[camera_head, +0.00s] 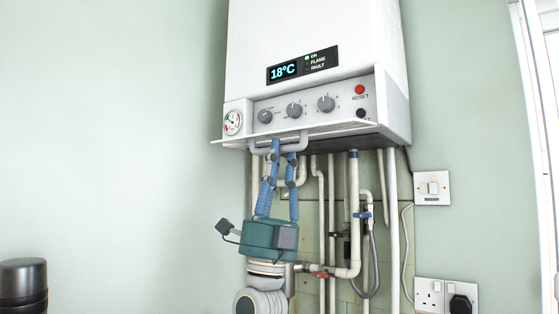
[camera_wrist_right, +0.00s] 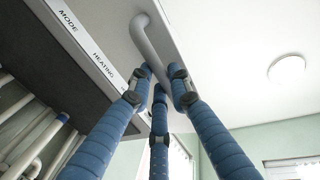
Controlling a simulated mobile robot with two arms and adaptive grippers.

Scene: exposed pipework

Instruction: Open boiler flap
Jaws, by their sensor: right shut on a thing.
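The white boiler (camera_head: 315,45) hangs on the wall. Its flap (camera_head: 330,130) is folded down and juts out roughly level below the control panel (camera_head: 345,97), so the knobs are exposed. The grey bar handle (camera_head: 258,150) is on the flap's underside. My right gripper (camera_head: 282,148) reaches up from below with its blue fingers shut on the handle. In the right wrist view, the fingers (camera_wrist_right: 160,78) meet around the handle (camera_wrist_right: 148,40) beneath the flap (camera_wrist_right: 118,35). My left gripper is not in view.
White pipes (camera_head: 332,220) with valves run down the wall below the boiler, close behind my right gripper. A switch (camera_head: 432,188) and a socket (camera_head: 446,296) are on the wall at right. The wall left of the boiler is clear.

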